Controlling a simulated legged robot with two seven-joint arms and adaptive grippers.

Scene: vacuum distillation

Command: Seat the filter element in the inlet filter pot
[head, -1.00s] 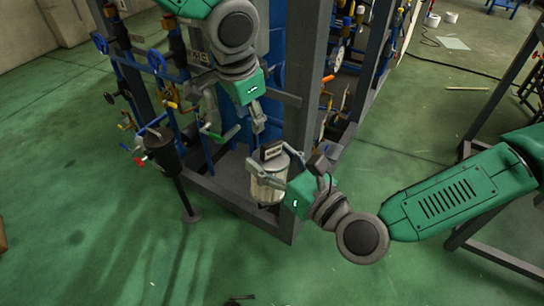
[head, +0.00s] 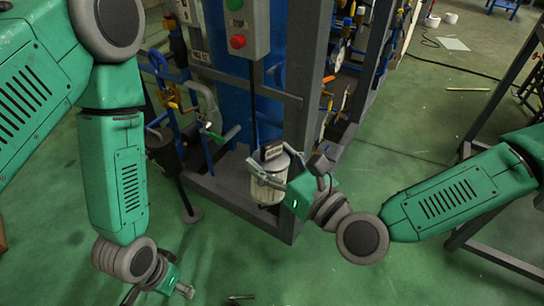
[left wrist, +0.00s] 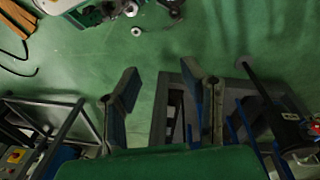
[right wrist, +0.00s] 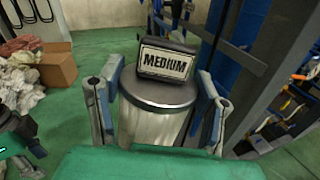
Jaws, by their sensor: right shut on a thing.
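A metallic cylinder with a dark lid and a "MEDIUM" label block, apparently the filter element (right wrist: 160,110), is between the fingers of my right gripper (right wrist: 158,100). In the head view this pale cylinder (head: 268,188) is upright at the rack's front corner, with my right gripper (head: 266,172) shut on it near the top. Its underside is hidden. A dark pot on a pole (head: 160,142), possibly the inlet filter pot, stands left of it, partly behind my left arm. My left gripper (head: 170,286) is low at the bottom left; its fingers are apart and empty in the left wrist view (left wrist: 161,75).
The rack frame (head: 300,130) with valves and pipes stands behind the cylinder. A control box with a red button (head: 238,40) hangs above. Another dark frame (head: 490,110) is at the right. The green floor in front is mostly clear.

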